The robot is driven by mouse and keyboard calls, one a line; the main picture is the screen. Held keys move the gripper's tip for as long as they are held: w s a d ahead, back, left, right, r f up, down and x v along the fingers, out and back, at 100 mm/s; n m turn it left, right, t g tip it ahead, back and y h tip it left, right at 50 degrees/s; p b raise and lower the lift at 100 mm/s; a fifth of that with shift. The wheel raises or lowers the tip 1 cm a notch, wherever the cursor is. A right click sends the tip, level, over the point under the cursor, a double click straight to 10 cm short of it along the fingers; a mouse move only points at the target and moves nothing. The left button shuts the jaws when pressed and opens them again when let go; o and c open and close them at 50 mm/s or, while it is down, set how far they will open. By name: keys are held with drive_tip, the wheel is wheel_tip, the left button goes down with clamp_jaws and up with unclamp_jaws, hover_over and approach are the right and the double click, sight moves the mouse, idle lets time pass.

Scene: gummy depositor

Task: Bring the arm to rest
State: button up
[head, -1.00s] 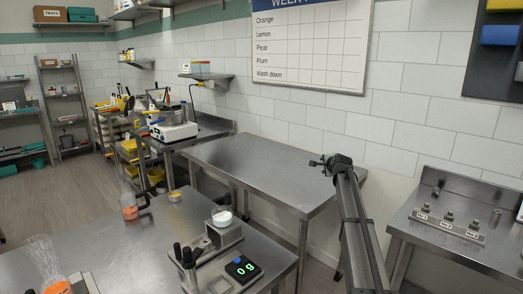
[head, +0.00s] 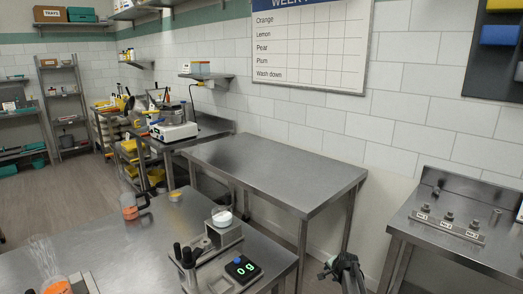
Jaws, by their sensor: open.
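My gripper (head: 324,275) is low at the bottom of the head view, right of the middle. It points left and is small in the picture, with its jaws open and nothing seen between them. My dark arm links behind it run out of the bottom edge. The gripper is in front of the empty steel table (head: 285,165) and apart from it, over the gap between the benches.
The near steel bench (head: 130,245) at left holds a scale reading 0g (head: 242,268), a white-topped cup (head: 222,217) and a bottle with orange contents (head: 130,208). A steel station with several knobs (head: 450,222) stands at right.

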drive_tip(key=s+a+f+n+g, duration=0.25)
drive_tip(key=s+f, duration=0.35)
drive_tip(key=s, duration=0.4)
drive_tip(key=s+a+f+n+g, duration=0.15)
drive_tip(key=s+a+f, duration=0.25)
drive_tip(key=s+f, duration=0.45)
drive_tip(key=s+a+f+n+g, duration=0.1)
drive_tip(key=s+a+f+g, duration=0.3)
drive_tip(key=s, duration=0.8)
drive_tip(key=s+a+f+n+g, duration=0.1)
drive_tip(key=s+n+g, duration=0.1)
drive_tip(key=s, duration=1.3)
drive_tip(key=s+a+f+n+g, duration=0.1)
drive_tip(key=s+f+n+g, duration=0.1)
drive_tip(key=s, duration=1.4)
drive_tip(key=shift+a+f+n+g+h, duration=0.3)
drive_tip(key=shift+n+g, duration=0.5)
drive_tip(key=shift+n, duration=0.2)
